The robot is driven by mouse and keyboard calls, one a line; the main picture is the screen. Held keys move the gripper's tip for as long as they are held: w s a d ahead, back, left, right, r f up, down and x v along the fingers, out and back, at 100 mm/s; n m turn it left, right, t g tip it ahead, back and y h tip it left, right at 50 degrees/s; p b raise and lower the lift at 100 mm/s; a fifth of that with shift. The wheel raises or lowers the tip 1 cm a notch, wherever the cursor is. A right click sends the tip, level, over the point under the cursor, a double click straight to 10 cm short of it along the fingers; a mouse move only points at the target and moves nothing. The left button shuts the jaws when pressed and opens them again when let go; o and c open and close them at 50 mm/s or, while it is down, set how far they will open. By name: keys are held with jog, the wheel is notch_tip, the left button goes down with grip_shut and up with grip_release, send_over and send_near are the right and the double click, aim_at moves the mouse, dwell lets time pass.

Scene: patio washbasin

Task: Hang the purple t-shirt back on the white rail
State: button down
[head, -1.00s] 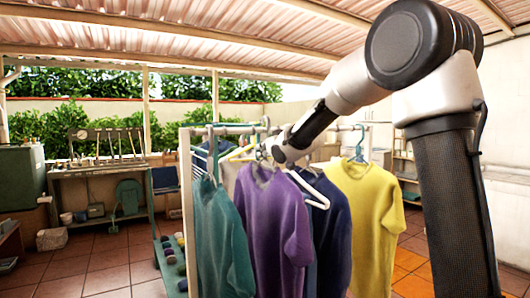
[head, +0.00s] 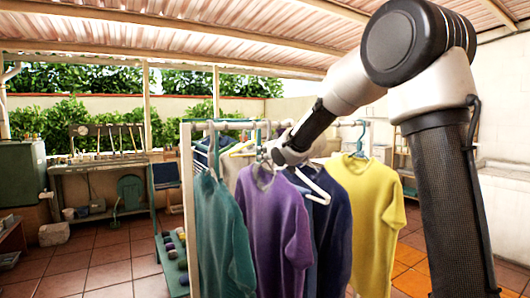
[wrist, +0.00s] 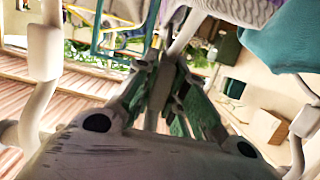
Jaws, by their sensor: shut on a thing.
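The purple t-shirt (head: 278,230) hangs upright between a teal shirt (head: 222,235) and a navy shirt (head: 335,225). My gripper (head: 268,155) is at its collar, just below the white rail (head: 232,125). In the wrist view my gripper (wrist: 162,88) is shut on the hanger's neck, and a pale purple strip of the shirt (wrist: 240,10) shows at the top. My arm covers part of the rail, and I cannot tell whether the hanger's hook is over it.
A yellow shirt (head: 368,215) hangs at the rack's right side. A white hanger (head: 312,187) sticks out tilted before the navy shirt. The rack's white post (head: 188,210) stands at left.

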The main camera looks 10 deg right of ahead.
jog(key=c, duration=1.4)
grip_release()
jog(key=s+d, duration=0.1)
jog(key=s, duration=0.2)
jog(key=s+d, duration=0.1)
jog(key=s, duration=0.3)
jog(key=s+d, duration=0.1)
jog(key=s, duration=0.3)
jog(key=shift+s+d, duration=0.25)
jog(key=shift+d, duration=0.1)
